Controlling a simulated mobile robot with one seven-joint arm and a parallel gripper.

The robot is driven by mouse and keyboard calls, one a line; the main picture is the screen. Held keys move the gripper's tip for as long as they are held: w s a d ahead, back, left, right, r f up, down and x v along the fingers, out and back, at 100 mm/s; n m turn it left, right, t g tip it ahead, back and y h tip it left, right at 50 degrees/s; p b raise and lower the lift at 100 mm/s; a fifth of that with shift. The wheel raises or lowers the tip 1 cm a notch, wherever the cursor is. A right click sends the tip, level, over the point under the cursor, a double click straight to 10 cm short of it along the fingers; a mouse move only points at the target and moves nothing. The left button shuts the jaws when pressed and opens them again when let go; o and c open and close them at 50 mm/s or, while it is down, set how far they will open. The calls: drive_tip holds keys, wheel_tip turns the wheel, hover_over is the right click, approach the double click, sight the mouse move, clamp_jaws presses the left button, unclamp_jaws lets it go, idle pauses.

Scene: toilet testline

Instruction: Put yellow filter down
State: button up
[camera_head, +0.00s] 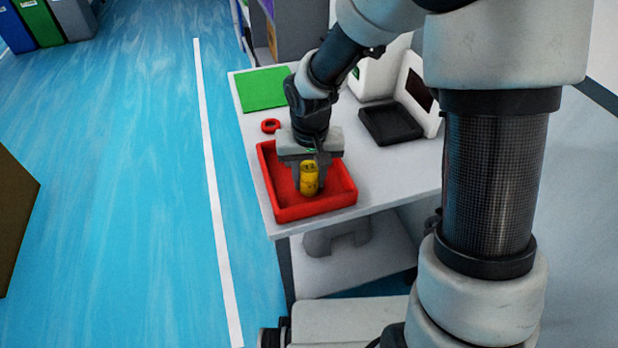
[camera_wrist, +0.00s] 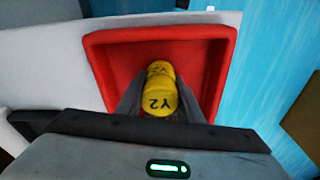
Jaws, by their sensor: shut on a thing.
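The yellow filter (camera_head: 309,178) is a small cylinder inside the outline of a red tray (camera_head: 318,208) on the white table. It also shows in the wrist view (camera_wrist: 159,90), where its marking reads "Y2". My gripper (camera_head: 310,184) points down over the tray and is shut on the filter, with one finger on each side. The red tray also shows in the wrist view (camera_wrist: 105,62), with its floor bare around the filter. I cannot tell whether the filter touches the tray floor.
A red ring (camera_head: 270,126) and a green mat (camera_head: 263,88) lie on the white table (camera_head: 370,170) behind the tray. A black tray (camera_head: 391,124) stands in front of a white device at the back right. A grey shelf unit stands behind the table.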

drive_tip(key=shift+f, duration=0.15)
drive_tip(key=o, duration=1.2)
